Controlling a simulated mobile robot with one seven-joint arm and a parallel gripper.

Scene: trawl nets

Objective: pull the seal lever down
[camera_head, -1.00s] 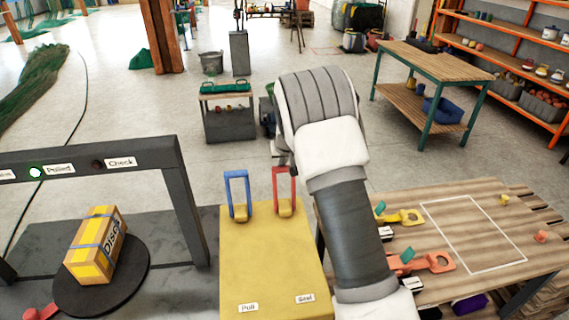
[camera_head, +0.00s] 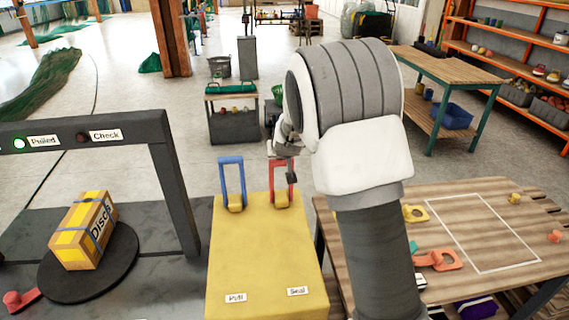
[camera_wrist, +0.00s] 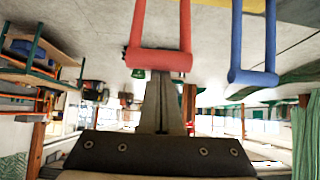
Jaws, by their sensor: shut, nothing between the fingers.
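The red lever (camera_head: 271,184) is a U-shaped handle standing upright on the right of a yellow box, in line with the "Seal" label (camera_head: 298,291). A matching blue lever (camera_head: 222,178) stands upright to its left, in line with the "Pull" label (camera_head: 236,298). My gripper (camera_head: 291,178) is shut and empty, at the red lever's top right. In the wrist view my shut fingers (camera_wrist: 161,98) point at the crossbar of the red lever (camera_wrist: 160,60), which covers their tips. I cannot tell whether they touch. The blue lever (camera_wrist: 253,77) is to the right there.
The yellow box (camera_head: 262,255) stands between a dark frame (camera_head: 172,175) and a wooden table (camera_head: 440,225). The frame's "Pulled" lamp (camera_head: 19,144) glows green; its "Check" lamp (camera_head: 82,137) is dark. A "Discs" carton (camera_head: 84,230) sits on a black round plate (camera_head: 115,275).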

